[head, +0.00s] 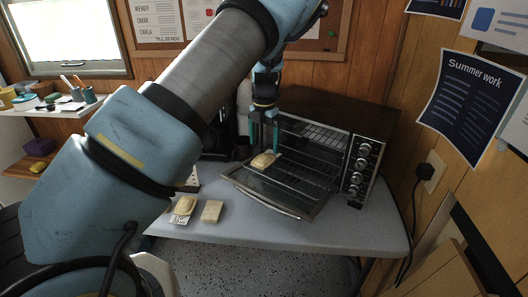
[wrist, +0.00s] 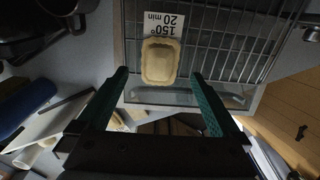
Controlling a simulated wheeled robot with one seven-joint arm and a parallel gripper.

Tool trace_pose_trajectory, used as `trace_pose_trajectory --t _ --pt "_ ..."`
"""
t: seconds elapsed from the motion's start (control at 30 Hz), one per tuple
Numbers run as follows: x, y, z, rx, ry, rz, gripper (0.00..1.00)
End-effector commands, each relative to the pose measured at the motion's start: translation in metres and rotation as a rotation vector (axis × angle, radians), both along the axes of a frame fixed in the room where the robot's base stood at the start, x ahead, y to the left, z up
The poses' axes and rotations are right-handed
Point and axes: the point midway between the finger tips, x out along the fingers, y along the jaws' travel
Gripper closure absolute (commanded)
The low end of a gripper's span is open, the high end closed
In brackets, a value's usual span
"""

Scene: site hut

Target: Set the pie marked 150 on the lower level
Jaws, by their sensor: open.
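A pale pie (wrist: 160,62) sits beside or on a white card reading "150° 20 min" (wrist: 163,22) in the wrist view, over oven wires and glass. In the head view this pie (head: 263,160) is at the left of the toaster oven's opening, below my gripper (head: 264,140). Whether rack or open door bears it, I cannot tell. My gripper's green fingers (wrist: 160,80) are open, one on each side of the pie's near end, with gaps showing. The oven has an upper rack (head: 318,133) and a lower rack (head: 310,168).
The oven door (head: 290,205) hangs open over the grey table (head: 330,235). The oven's knob panel (head: 361,168) stands right. The table's front right is clear.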

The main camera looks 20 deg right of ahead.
Motion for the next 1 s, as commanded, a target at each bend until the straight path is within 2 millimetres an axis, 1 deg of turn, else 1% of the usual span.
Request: trace_pose_trajectory --t 0.03,0.2,0.3,0.4,0.57,0.7,0.77,0.87,0.97,1.0 --pt "0.001 -0.001 0.011 -0.005 -0.004 -0.001 0.00" --pt "0.000 -0.001 0.048 -0.003 -0.003 -0.002 0.00" --pt "0.000 -0.001 0.065 -0.002 -0.002 -0.001 0.00" --pt "0.000 0.000 0.079 -0.002 -0.001 0.000 0.00" --pt "0.000 0.000 0.089 0.001 0.000 0.000 0.00" --pt "0.000 0.001 0.091 0.002 0.000 0.000 0.00" --pt "0.002 0.005 0.091 0.000 0.001 -0.008 0.00" --pt "0.007 0.029 0.090 -0.006 0.010 -0.066 0.00" --pt "0.011 0.077 0.088 -0.021 0.022 -0.208 0.00" --pt "0.011 0.099 0.087 -0.029 0.025 -0.287 0.00"
